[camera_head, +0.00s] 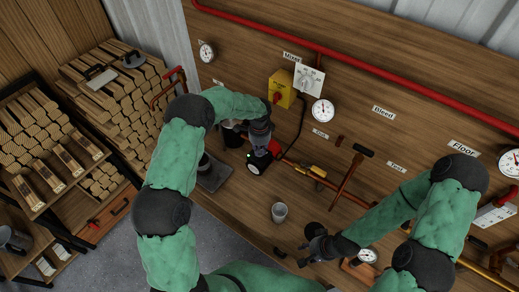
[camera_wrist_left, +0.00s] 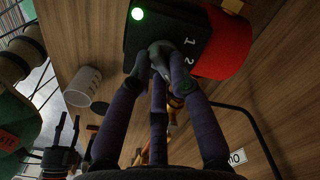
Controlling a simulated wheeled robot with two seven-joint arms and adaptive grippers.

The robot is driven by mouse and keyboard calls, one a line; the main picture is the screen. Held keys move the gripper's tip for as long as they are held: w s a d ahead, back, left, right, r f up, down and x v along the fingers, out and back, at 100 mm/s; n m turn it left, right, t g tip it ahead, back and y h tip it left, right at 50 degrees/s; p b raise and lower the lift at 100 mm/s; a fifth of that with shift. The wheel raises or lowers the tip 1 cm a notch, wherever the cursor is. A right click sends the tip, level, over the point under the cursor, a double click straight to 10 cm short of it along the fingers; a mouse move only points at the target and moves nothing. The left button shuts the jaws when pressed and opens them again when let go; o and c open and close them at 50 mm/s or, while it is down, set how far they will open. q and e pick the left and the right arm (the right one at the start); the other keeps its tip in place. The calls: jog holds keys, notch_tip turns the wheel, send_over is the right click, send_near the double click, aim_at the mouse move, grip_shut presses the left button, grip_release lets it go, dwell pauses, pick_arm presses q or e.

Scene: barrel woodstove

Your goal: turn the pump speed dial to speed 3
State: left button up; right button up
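The pump has a black control box with a lit green lamp and a red body; it sits on the wooden board in the head view (camera_head: 256,163). In the left wrist view the box (camera_wrist_left: 137,40) fills the top, with the numerals 1 and 2 visible beside a grey dial (camera_wrist_left: 162,48). No 3 is visible, and the pointer's direction is unclear. My left gripper (camera_wrist_left: 160,68) has its fingers closed around the dial; it also shows in the head view (camera_head: 262,142). My right gripper (camera_head: 314,248) is open and empty, low and away from the pump.
A grey cup (camera_head: 279,211) stands right of and below the pump. A yellow switch box (camera_head: 281,89), mixer dial plate (camera_head: 309,80) and gauge (camera_head: 322,110) are above. Yellow-handled valve (camera_head: 311,170) and pipes lie to the right. Firewood racks (camera_head: 115,95) stand at left.

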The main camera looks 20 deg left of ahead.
aim_at(260, 151)
pick_arm(q)
jog(key=shift+o, duration=1)
jog(key=shift+r, duration=0.1)
notch_tip(260, 151, up, 12)
